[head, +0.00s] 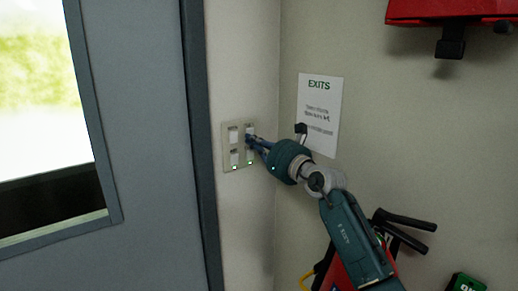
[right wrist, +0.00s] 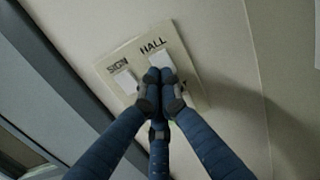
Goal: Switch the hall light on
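My left gripper is not in view.
The sign switch (right wrist: 126,82) is close on the left of the hall switch. Small green lights show low on the panel. A grey door (head: 150,150) with a window is at left. An EXITS notice (head: 318,100) and a red fixture (head: 440,9) are on the right wall.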

